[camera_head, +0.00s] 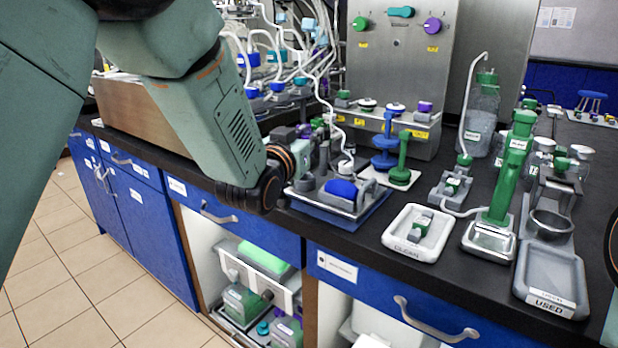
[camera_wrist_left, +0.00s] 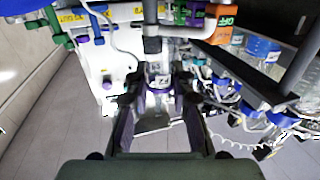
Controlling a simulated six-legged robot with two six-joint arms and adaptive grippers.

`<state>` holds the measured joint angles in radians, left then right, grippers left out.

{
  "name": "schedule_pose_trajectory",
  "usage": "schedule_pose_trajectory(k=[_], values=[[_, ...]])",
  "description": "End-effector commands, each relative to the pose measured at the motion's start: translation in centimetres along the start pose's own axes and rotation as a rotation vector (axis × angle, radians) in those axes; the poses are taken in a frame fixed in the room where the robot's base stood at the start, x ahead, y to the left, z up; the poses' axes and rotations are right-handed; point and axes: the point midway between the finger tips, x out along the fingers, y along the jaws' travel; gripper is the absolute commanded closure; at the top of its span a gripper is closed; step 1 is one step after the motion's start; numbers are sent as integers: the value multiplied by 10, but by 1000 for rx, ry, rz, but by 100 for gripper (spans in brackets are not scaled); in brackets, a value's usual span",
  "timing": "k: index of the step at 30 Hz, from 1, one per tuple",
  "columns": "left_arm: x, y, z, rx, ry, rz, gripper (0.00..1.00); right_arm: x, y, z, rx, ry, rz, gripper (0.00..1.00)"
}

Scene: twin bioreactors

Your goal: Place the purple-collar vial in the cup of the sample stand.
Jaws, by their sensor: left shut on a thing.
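My left gripper (camera_head: 312,150) reaches in from the left over the blue-edged tray at the bench front; its fingertips are small and partly lost among the fittings. In the left wrist view its two fingers (camera_wrist_left: 158,112) are closed around a small clear vial (camera_wrist_left: 159,82) with a pale label. A grey stand with a round metal cup (camera_head: 551,224) is on the right of the bench, apart from my left gripper. I cannot tell for sure that it is the sample stand. My right gripper's jaws are not in view.
A white tray marked CLEAN (camera_head: 400,247) and a grey tray marked USED (camera_head: 530,290) sit at the bench front. A green-handled tool (camera_head: 510,165) stands between them. A blue stand (camera_head: 385,150) and tubing crowd the panel (camera_head: 395,60). Open shelves lie below.

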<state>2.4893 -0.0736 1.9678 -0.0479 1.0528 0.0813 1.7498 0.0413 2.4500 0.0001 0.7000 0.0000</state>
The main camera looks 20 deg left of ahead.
Motion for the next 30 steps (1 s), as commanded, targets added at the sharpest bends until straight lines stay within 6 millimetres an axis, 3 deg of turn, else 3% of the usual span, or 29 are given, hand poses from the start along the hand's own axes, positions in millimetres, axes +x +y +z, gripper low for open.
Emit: schedule_pose_trajectory(k=[1,3,10,16,18,23,24,30], values=[[0,-1,14,-2,-3,-2,92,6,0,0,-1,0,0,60],[-1,-1,22,-3,-2,-2,92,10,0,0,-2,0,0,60],[0,-1,37,-2,0,-1,92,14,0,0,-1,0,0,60],[1,-2,66,-2,-2,-2,94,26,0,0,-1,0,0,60],[2,-2,69,-2,-3,-2,100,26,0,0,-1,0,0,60],[3,-2,67,-2,-1,-2,100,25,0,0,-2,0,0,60],[3,-2,66,-2,-1,-2,74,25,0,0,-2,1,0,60],[3,-2,66,-2,0,-2,57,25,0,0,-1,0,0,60]])
